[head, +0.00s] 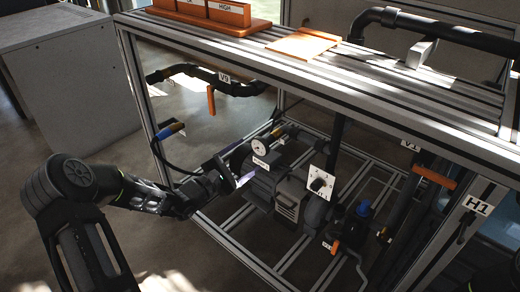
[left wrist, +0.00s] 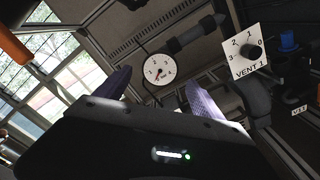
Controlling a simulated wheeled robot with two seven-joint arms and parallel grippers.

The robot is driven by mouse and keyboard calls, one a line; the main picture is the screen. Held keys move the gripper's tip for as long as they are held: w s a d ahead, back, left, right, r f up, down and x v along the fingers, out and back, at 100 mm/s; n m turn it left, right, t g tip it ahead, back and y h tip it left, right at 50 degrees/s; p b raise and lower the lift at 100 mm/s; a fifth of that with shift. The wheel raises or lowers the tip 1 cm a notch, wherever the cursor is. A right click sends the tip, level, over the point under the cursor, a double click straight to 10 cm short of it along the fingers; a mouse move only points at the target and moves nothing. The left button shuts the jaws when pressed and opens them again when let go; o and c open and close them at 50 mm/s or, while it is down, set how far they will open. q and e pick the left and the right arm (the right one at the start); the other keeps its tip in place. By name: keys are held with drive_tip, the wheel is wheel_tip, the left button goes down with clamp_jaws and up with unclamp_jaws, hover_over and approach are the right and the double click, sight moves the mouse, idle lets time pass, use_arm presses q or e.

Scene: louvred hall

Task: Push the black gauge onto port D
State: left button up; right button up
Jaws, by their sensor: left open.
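A round gauge with a white dial and dark rim (head: 259,147) is on or just above the dark motor-like unit inside the frame in the head view. I see nothing between the fingers. I cannot make out a label for port D. My right gripper is not in view.
A white VENT 1 dial plate (head: 319,183) stands right of the motor unit. A blue-capped fitting (head: 363,209) is farther right. The frame's top rail (head: 290,85) runs above, and a black pipe with an orange handle (head: 211,100) hangs under it.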

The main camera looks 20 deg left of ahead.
sight(259, 148)
use_arm(q)
drive_tip(key=shift+b+x, duration=0.85)
drive_tip(key=shift+x, duration=2.55)
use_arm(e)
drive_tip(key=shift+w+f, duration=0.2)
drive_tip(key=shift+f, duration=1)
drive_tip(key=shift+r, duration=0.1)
use_arm(q)
drive_tip(key=shift+c, duration=0.4)
clamp_jaws()
drive_tip(key=shift+s, duration=0.15)
